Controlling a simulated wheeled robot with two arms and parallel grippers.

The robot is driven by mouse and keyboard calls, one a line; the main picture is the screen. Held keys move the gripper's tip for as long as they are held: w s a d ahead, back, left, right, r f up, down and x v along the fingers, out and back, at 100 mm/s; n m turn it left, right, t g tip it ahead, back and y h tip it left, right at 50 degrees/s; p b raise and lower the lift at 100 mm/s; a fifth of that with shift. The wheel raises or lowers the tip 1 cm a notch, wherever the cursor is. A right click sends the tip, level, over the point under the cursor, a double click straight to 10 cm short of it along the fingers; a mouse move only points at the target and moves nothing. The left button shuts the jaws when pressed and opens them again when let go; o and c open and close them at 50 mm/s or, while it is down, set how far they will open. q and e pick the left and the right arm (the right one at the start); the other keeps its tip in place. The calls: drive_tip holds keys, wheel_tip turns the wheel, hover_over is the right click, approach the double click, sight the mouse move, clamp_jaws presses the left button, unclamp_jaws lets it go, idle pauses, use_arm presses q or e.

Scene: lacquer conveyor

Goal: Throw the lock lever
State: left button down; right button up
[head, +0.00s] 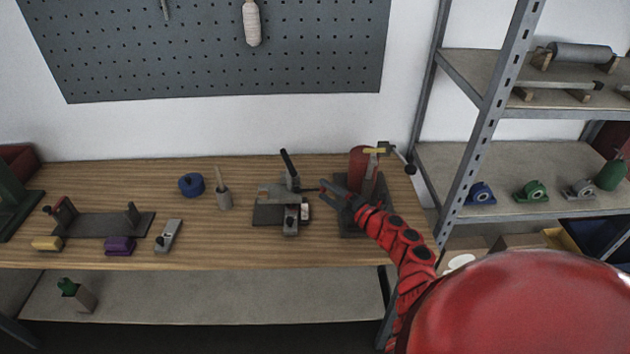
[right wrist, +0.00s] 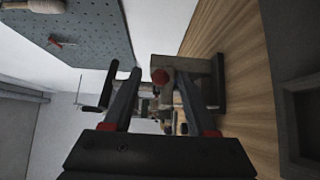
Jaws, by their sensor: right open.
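A small grey fixture (head: 267,214) stands on the wooden bench. A lever with a black grip (head: 289,165) rises from it, nearly upright and leaning a little left at the top. My right gripper (head: 326,187) is open just to the right of the fixture, its fingers pointing left at it. In the right wrist view my open fingers (right wrist: 158,76) frame part of the fixture, with a round red end (right wrist: 160,76) between the tips. A black grip (right wrist: 108,84) shows there beside the left finger; I cannot tell if they touch. My left gripper is out of view.
A red cylinder (head: 357,164) on a dark stand, with a black-knobbed arm, stands close behind my right gripper. A blue spool (head: 191,184) and a grey holder (head: 223,198) stand left of the fixture. A metal shelf (head: 470,160) bounds the right.

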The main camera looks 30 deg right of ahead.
sight(321, 189)
drive_tip(key=shift+p+x, duration=0.3)
drive_tip(key=shift+x, duration=2.15)
clamp_jaws()
